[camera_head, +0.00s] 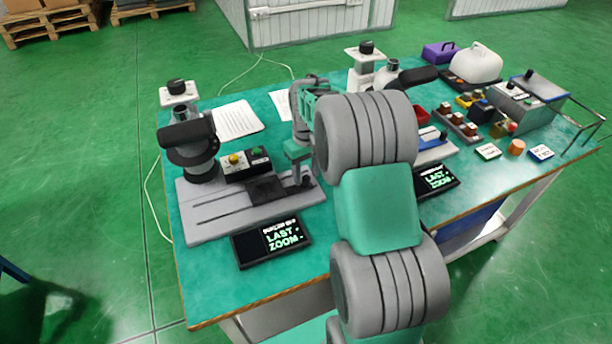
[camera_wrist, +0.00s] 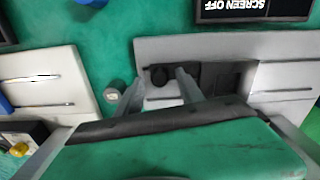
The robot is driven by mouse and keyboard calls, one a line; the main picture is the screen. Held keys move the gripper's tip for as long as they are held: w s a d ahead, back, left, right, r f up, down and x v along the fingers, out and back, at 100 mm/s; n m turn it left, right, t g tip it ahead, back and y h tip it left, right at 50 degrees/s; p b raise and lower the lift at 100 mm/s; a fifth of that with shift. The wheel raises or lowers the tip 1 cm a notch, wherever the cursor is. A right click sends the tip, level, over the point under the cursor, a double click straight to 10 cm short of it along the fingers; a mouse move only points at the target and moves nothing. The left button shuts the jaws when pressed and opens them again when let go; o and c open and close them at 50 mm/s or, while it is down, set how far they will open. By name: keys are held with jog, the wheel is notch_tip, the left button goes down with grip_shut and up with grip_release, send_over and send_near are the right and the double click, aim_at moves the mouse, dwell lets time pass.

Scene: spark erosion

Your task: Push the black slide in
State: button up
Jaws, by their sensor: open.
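The black slide (camera_head: 266,189) sits on the grey base (camera_head: 215,222) of the left device in the head view. It lies beside a small control box (camera_head: 246,163) with a yellow and a green button. My gripper (camera_head: 301,178) is low over the right end of this base, just right of the slide. In the wrist view the black slide (camera_wrist: 220,77) shows with a dark round knob (camera_wrist: 159,76) at its end. My gripper (camera_wrist: 160,78) is open, with a fingertip on either side of the knob. I cannot tell whether a finger touches it.
A dark screen (camera_head: 272,240) stands before the base. A second, similar device (camera_head: 433,146) stands right of my arm, with another screen (camera_head: 436,180). A dark-headed scope (camera_head: 187,140) rises at the base's left. The table's front left (camera_head: 205,295) is clear.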

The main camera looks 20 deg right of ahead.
jog(key=shift+f, duration=0.65)
jog(key=shift+c, duration=0.4)
grip_shut()
dwell(0.5)
